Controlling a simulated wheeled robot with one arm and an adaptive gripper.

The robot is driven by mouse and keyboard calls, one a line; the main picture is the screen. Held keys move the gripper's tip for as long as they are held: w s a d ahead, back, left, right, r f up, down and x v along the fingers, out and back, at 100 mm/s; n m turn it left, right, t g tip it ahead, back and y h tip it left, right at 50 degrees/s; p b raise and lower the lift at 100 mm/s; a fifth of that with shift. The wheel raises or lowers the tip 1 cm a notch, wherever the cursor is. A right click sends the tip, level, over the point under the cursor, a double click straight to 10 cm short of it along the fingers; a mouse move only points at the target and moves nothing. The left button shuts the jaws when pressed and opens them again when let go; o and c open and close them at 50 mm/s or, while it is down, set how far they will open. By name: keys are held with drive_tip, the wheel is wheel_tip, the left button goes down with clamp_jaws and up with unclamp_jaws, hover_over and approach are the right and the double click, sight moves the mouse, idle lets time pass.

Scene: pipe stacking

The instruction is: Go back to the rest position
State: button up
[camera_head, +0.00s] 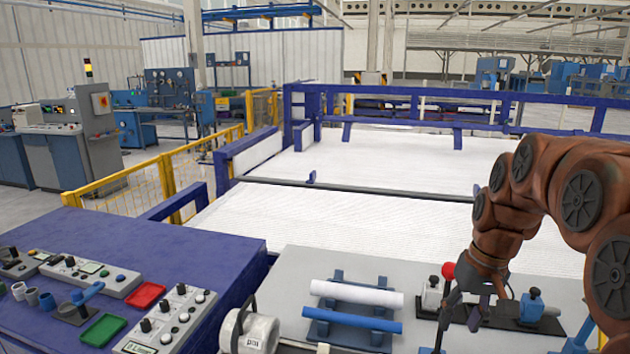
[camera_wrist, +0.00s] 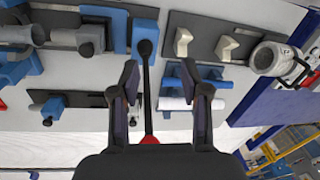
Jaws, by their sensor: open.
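My gripper (camera_head: 468,312) is at the right over the grey worktable, right of the pipe rack and apart from it. In the wrist view its two fingers (camera_wrist: 160,68) are spread, with no pipe between them. A white pipe (camera_head: 357,293) and a blue pipe (camera_head: 352,319) lie side by side on the dark blue rack (camera_head: 338,277). The white pipe also shows in the wrist view (camera_wrist: 174,103), partly hidden behind a finger.
A red-knobbed lever (camera_head: 448,270) stands close to my gripper; its black rod shows between the fingers in the wrist view. Blue clamp fixtures (camera_head: 532,306) are to the right. A blue table (camera_head: 150,245) at left holds control boxes, a red tray (camera_head: 145,295) and a green tray (camera_head: 103,330).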

drive_tip(key=s+a+f, duration=0.2)
drive_tip(key=s, duration=0.6)
drive_tip(key=s+a+f+g+h, duration=0.1)
drive_tip(key=s+a+f, duration=0.2)
drive_tip(key=s, duration=0.6)
drive_tip(key=s+a+f+g, duration=0.1)
drive_tip(key=s+a+f, duration=0.2)
drive_tip(key=s, duration=0.6)
drive_tip(key=shift+f+h, duration=0.2)
drive_tip(key=shift+h, duration=0.1)
